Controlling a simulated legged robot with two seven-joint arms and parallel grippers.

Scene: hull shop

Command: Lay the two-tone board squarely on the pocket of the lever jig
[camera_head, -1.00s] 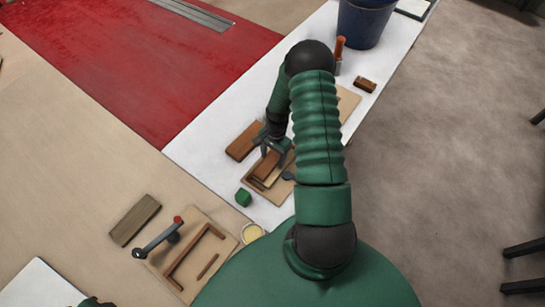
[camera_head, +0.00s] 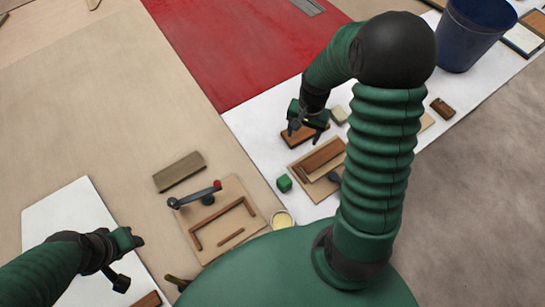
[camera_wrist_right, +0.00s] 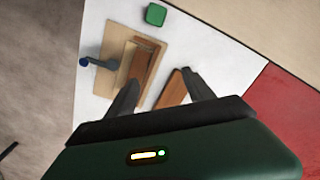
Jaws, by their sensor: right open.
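A reddish-brown board (camera_head: 323,155) lies on the pale base of a jig (camera_head: 300,172) with a dark lever; it also shows in the wrist view (camera_wrist_right: 143,62), slightly askew to the base. A second brown board (camera_head: 303,137) with a paler edge lies loose on the white sheet, and in the wrist view (camera_wrist_right: 174,90) it is between my fingers. I cannot tell which board is the two-tone one. My right gripper (camera_head: 307,132) is open over the loose board. My left gripper (camera_head: 129,262) is at lower left, its opening unclear.
Another jig (camera_head: 228,200) has a red-knobbed lever and brown rails, with a grey-brown board (camera_head: 180,172) beside it. A green cube (camera_head: 284,183), a pale-filled round container (camera_head: 282,219), a small brown block (camera_head: 442,108) and a blue bucket (camera_head: 473,35) stand nearby. The red area (camera_head: 230,50) is mostly clear.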

